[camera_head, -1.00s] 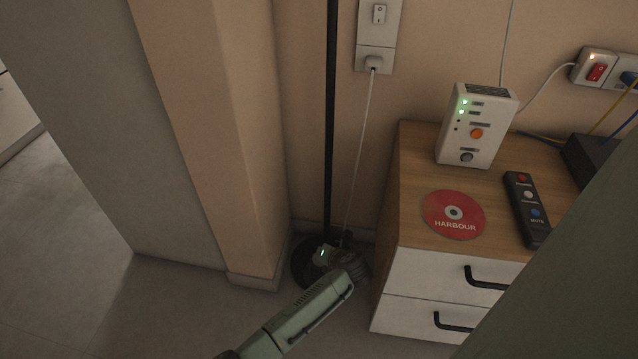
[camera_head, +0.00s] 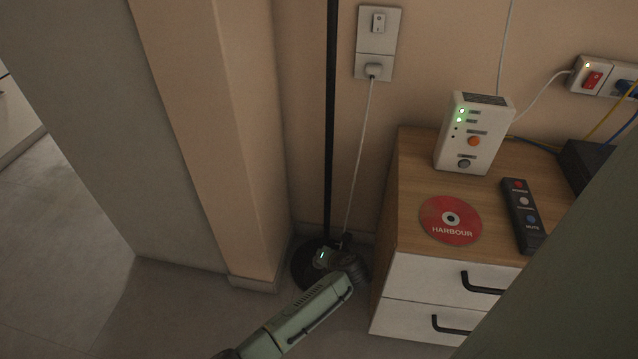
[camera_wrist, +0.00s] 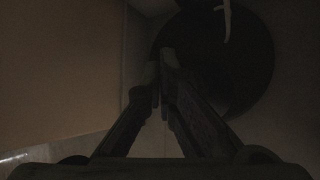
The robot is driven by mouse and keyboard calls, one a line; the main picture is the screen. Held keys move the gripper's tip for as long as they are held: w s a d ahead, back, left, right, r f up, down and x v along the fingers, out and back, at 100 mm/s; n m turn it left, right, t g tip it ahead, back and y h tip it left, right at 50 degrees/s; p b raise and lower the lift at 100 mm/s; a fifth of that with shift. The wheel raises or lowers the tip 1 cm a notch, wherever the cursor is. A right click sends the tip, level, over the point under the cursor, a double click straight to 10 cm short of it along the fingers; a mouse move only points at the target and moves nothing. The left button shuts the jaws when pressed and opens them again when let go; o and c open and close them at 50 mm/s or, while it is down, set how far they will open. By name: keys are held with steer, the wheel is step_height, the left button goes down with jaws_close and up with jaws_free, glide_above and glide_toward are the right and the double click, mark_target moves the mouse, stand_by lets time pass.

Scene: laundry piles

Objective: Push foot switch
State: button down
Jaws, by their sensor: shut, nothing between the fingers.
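A floor lamp's thin black pole (camera_head: 330,120) rises from a dark round base (camera_head: 300,268) on the floor by the wall. I cannot make out a separate foot switch; it may be hidden by my arm or lost in the dark. My gripper (camera_wrist: 160,65) is shut and empty, its fingertips together over the edge of the dark round base (camera_wrist: 252,62) in the wrist view. I cannot tell whether they touch it. In the head view my wrist covers part of the base. A pale cord (camera_wrist: 226,20) shows over the base at the top of the wrist view.
A drawer cabinet (camera_head: 440,270) stands close to the right of my wrist. It bears a red disc (camera_head: 450,219), a remote (camera_head: 523,215) and a white box (camera_head: 473,133). A wall corner (camera_head: 225,150) is on the left. A white cord (camera_head: 362,155) hangs from the wall socket (camera_head: 374,68).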

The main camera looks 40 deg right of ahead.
steer(key=shift+r+p, duration=3.15)
steer(key=shift+p, duration=0.45)
steer(key=shift+f, duration=0.1)
